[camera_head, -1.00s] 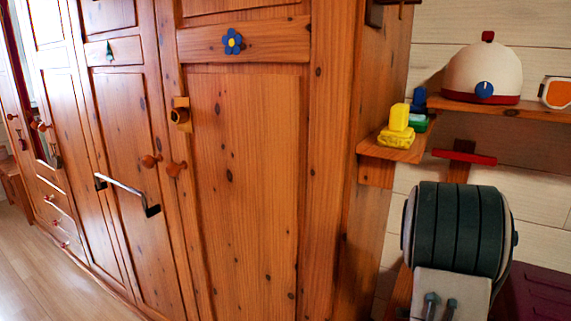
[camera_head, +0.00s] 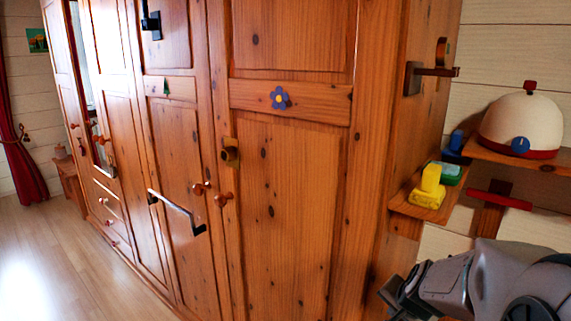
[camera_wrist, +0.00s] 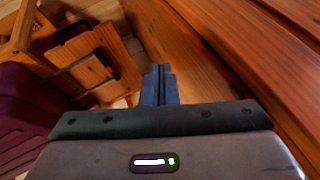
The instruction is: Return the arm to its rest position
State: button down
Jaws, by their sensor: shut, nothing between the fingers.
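My gripper shows in the wrist view (camera_wrist: 159,85), where its two fingers are together with nothing between them. In the head view my arm (camera_head: 480,285) is at the lower right, in front of the wall and beside the side of the wooden wardrobe (camera_head: 300,190). The wrist view shows wooden panelling (camera_wrist: 220,50) close on the right of the fingers; I cannot tell whether they touch it.
A bar handle (camera_head: 175,212) and round knobs stick out from the wardrobe doors. Small shelves at the right hold a yellow block (camera_head: 430,187) and a white-and-red cap (camera_head: 522,122). A wooden chair-like piece (camera_wrist: 95,60) and a purple object (camera_wrist: 35,110) stand left. The floor (camera_head: 60,260) is clear.

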jog(key=s+a+r+n+g+p, duration=0.3)
jog(key=s+a+r+n+p, duration=0.6)
jog(key=s+r, duration=0.5)
jog(key=shift+s+a+r+n+y, duration=0.2)
jog(key=shift+a+r+n+y, duration=0.15)
jog(key=shift+a+r, duration=0.35)
jog(key=shift+d, duration=0.15)
